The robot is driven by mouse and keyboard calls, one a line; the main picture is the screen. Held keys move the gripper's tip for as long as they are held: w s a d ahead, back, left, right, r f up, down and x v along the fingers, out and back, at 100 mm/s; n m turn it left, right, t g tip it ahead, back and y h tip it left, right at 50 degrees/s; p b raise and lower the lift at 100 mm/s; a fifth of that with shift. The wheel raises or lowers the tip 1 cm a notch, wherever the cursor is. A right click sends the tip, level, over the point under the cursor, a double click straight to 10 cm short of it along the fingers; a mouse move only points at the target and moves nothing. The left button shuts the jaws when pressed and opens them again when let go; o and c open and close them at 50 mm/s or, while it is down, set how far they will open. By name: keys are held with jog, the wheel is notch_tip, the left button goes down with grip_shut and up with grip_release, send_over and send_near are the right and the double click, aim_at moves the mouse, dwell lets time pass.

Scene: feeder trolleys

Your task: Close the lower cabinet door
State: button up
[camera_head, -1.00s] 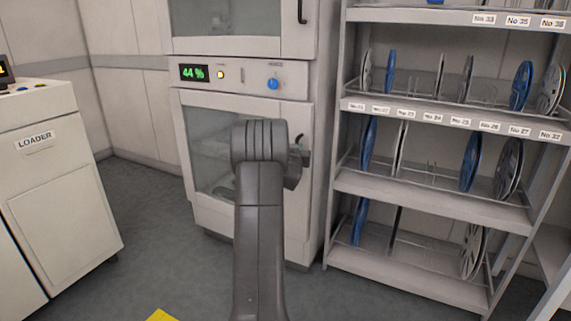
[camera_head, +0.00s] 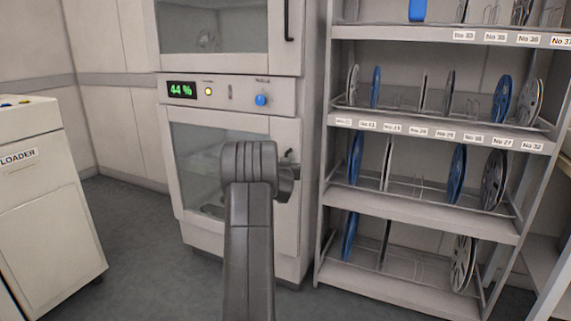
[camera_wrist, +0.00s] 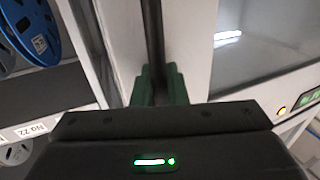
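The lower cabinet door (camera_head: 284,232) is pale with a glass window. It sits below the control panel and looks flush or nearly flush with the cabinet; I cannot tell if a small gap remains. Its dark upright handle (camera_wrist: 154,35) is near the door's right edge in the head view, mostly hidden behind my wrist. My gripper (camera_wrist: 158,85) has green fingers on both sides of the handle, close against it. In the head view my arm covers the fingers and part of the door. The window (camera_wrist: 255,40) also shows in the wrist view.
The control panel (camera_head: 230,95) reads 44 %, with the upper cabinet door (camera_head: 205,62) above it. A reel rack (camera_head: 420,213) stands close on the right. A loader trolley (camera_head: 45,200) stands at the left. Grey floor (camera_head: 140,235) between loader and cabinet is clear.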

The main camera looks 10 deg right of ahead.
jog(key=shift+d+r, duration=0.2)
jog(key=shift+r, duration=0.05)
jog(key=p+v, duration=0.1)
jog(key=v, duration=1.3)
jog(key=shift+f, duration=0.25)
jog(key=shift+w+a, duration=0.15)
jog(key=shift+w, duration=0.05)
jog(key=b+x, duration=0.1)
jog(key=x, duration=1.2)
jog(key=shift+w+d, duration=0.15)
jog(key=shift+d, duration=0.1)
